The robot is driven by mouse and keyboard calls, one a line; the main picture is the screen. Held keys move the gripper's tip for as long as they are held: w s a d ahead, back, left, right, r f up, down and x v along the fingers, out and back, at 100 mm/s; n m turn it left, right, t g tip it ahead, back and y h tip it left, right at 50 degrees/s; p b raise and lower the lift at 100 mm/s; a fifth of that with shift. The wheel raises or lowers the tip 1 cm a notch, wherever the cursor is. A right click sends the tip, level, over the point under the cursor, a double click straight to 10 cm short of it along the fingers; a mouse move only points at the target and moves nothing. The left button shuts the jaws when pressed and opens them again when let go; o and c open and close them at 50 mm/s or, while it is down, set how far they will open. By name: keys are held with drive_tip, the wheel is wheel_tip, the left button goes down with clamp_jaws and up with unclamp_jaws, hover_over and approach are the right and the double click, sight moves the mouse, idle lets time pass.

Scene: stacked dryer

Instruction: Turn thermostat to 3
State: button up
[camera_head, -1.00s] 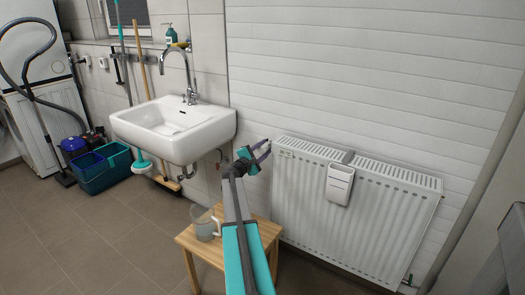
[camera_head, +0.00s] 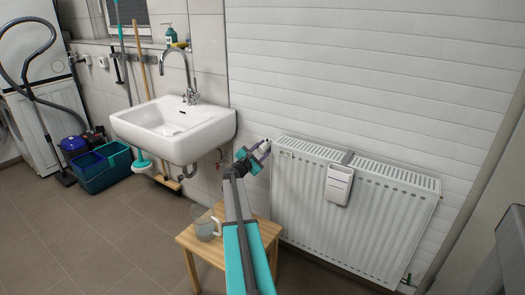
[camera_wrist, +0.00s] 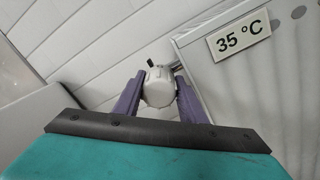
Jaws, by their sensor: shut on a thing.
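The white thermostat knob (camera_wrist: 158,88) sits at the radiator's upper left corner, with a small dark tip at its far end in the wrist view. My gripper (camera_wrist: 158,100) has its two purple fingers on either side of the knob and is shut on it. In the head view my gripper (camera_head: 264,150) reaches the left end of the white radiator (camera_head: 310,210). The knob is too small and covered to make out there. I cannot read a number on the knob.
A "35 °C" label (camera_wrist: 239,36) is on the radiator close to the knob. A white box (camera_head: 339,184) hangs on the radiator front. A wooden stool (camera_head: 205,250) with a clear jug (camera_head: 205,228) stands below my arm. The sink (camera_head: 175,128) is left.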

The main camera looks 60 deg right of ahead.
drive_tip(key=o, duration=0.8)
drive_tip(key=shift+d+r, duration=0.15)
drive_tip(key=shift+r, duration=0.05)
drive_tip(key=shift+f, duration=0.1)
drive_tip(key=shift+a+f+b, duration=0.15)
drive_tip(key=shift+a+b, duration=0.05)
drive_tip(key=shift+a, duration=3.3)
drive_tip(key=shift+a+f+b, duration=0.15)
drive_tip(key=shift+a, duration=3.3)
drive_tip(key=shift+s, duration=0.1)
